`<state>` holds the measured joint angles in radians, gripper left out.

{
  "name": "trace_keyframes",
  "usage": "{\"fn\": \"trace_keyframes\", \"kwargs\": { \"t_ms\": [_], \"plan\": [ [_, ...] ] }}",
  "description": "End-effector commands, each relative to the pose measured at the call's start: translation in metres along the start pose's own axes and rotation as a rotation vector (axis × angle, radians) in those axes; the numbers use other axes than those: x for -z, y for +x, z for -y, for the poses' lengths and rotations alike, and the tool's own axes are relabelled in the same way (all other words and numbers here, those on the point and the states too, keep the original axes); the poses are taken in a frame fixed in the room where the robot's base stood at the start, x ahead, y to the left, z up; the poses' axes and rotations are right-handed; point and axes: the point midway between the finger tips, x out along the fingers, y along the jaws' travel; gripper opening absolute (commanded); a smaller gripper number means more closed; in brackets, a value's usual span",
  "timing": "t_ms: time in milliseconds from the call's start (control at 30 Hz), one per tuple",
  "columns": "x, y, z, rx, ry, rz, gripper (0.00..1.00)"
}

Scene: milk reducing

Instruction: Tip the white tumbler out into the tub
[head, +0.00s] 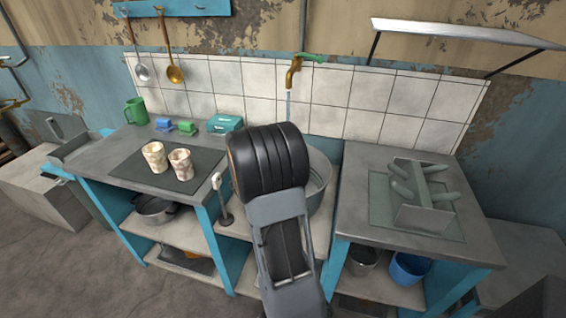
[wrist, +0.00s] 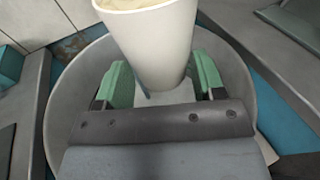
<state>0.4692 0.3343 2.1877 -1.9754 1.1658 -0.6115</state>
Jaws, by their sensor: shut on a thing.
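The white tumbler (wrist: 150,40) is held in my gripper (wrist: 162,75), between its two green fingers, in the wrist view. Cream-coloured contents show at its mouth, at the picture's top edge, and it appears roughly upright. The grey round tub (wrist: 62,100) lies below and around the tumbler in the wrist view. In the head view the tub (head: 321,183) stands under the tap, partly hidden behind my dark arm. The gripper and tumbler are hidden by my arm in the head view.
A brass tap (head: 293,70) with a thin stream hangs above the tub. Two patterned cups (head: 155,157) stand on a dark mat at left. A green mug (head: 136,111) is behind them. A dish rack (head: 420,195) sits on the right counter.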

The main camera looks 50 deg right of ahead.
Motion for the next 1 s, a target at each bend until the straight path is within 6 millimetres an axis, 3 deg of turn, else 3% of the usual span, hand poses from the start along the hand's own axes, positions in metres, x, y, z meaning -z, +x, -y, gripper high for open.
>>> {"fn": "trace_keyframes", "kwargs": {
  "t_ms": [433,500,1000],
  "plan": [
    [0.037,0.004,-0.002,-0.002,0.001,0.002,0.14],
    [0.027,0.003,0.0,0.002,-0.035,0.001,0.14],
    [0.018,0.002,0.014,0.029,-0.278,0.001,0.14]
  ]
}}
